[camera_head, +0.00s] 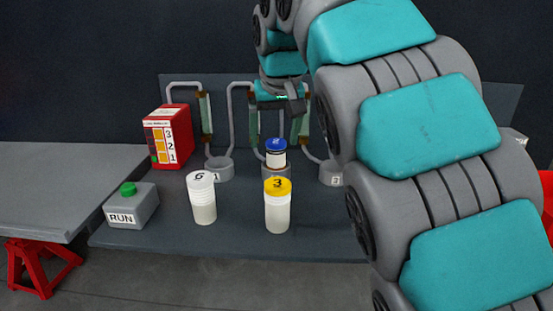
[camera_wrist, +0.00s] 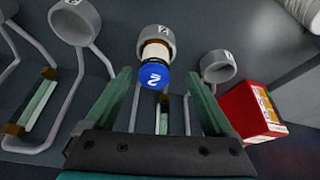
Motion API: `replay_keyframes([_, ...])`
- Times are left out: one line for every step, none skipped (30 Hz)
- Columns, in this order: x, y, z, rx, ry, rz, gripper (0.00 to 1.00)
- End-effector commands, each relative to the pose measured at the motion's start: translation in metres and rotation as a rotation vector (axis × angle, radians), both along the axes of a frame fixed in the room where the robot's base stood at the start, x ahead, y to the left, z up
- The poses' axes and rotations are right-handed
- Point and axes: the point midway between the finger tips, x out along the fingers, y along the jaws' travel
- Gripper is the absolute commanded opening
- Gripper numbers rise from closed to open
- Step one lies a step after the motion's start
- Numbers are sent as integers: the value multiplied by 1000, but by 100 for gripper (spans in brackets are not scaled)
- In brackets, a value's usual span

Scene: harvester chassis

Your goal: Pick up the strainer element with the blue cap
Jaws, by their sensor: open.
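The strainer element with the blue cap (camera_head: 276,146) stands in the middle ring holder (camera_head: 275,172) on the dark grey panel. In the wrist view its blue cap (camera_wrist: 155,76), marked 2, faces me, with the white body (camera_wrist: 155,52) behind it in the ring. My gripper (camera_wrist: 159,76) is open, its two green fingers apart on either side of the cap in the picture. No contact with the cap is visible. In the head view my gripper is just above and behind the strainer, partly hidden by my arm.
A yellow-capped cylinder (camera_head: 277,206) and a white-capped one (camera_head: 202,199) stand in front. Empty rings (camera_head: 219,170) and (camera_head: 333,174) flank the middle one. Bent pipes rise behind. A red box (camera_head: 168,136) and a grey RUN button box (camera_head: 131,205) are at left.

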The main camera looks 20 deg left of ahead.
Motion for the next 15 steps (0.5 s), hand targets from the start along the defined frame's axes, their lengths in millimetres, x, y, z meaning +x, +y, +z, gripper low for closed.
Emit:
replay_keyframes([1,0,-2,0,1,0,88])
replay_keyframes([2,0,-3,0,1,-1,88])
replay_keyframes([3,0,-5,0,1,-1,88])
replay_keyframes([5,0,-8,-1,3,-2,88])
replay_keyframes([6,-1,-10,-1,4,-2,88])
replay_keyframes([8,-1,-14,-2,4,-3,88])
replay_keyframes([10,-1,-17,-1,5,-3,88])
replay_keyframes([13,-1,-20,-1,4,-2,88])
replay_keyframes([16,0,-25,0,2,-2,88])
replay_keyframes([17,0,-29,-1,3,-2,88])
replay_keyframes([18,1,-34,-2,5,-2,88])
replay_keyframes([20,2,-38,-2,6,-2,88])
replay_keyframes([21,3,-41,-2,5,-2,88])
replay_keyframes([22,3,-43,-1,3,-2,88])
replay_keyframes([23,4,-44,0,0,-1,88])
